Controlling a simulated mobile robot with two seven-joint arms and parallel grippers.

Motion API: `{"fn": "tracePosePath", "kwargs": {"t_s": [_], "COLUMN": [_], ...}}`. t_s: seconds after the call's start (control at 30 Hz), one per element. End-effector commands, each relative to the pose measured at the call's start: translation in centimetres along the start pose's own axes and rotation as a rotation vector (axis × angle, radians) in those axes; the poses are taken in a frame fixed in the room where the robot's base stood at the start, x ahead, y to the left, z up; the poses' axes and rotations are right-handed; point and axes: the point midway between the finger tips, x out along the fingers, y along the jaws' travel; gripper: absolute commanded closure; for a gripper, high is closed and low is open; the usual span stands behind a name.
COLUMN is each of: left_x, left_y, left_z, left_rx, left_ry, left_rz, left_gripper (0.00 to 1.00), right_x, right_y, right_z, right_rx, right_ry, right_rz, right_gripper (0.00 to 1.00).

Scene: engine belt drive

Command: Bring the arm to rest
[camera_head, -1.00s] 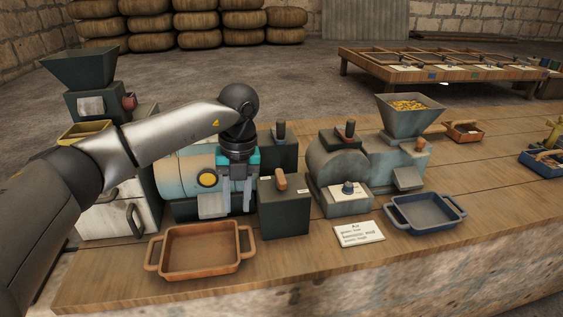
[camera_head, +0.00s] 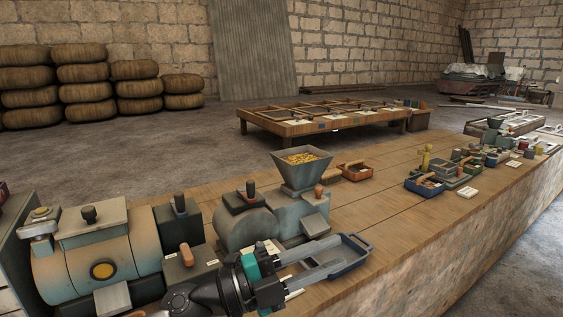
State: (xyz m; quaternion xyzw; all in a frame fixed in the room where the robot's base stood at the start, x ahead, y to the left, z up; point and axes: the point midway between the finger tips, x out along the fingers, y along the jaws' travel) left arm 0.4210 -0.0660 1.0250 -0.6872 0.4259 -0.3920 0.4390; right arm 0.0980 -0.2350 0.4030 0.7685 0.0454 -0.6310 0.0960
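My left gripper (camera_head: 338,253) is at the bottom centre, in front of the grey-green mill and over the near part of the bench. Its two grey fingers point right, with a gap between them and nothing held. The fingertips overlap the blue tray (camera_head: 364,250) in the picture; I cannot tell whether they touch it. My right gripper is not in view.
The grey-green mill (camera_head: 250,228) with a grain-filled hopper (camera_head: 301,170) stands close behind the gripper. A blue-green machine (camera_head: 85,262) stands at left. The wooden bench (camera_head: 430,228) has clear room right of the tray. Small trays stand farther along.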

Motion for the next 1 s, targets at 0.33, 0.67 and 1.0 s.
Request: {"fn": "tracePosePath", "kwargs": {"t_s": [0.33,0.67,1.0], "left_x": [-7.2,-20.0,-29.5], "left_y": [-3.5,7.0,20.2], "left_z": [6.3,9.7,1.9], "left_rx": [-0.394,-0.854,-1.294], "left_ry": [-0.519,-1.175,-1.68], "left_rz": [-0.525,-0.598,-0.298], "left_gripper": [0.67,0.67,0.67], "right_x": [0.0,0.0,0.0], "right_y": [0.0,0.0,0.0], "right_z": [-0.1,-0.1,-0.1], "right_rx": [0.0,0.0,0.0], "right_ry": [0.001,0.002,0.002], "right_rz": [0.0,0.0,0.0], "right_gripper": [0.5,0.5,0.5]}}
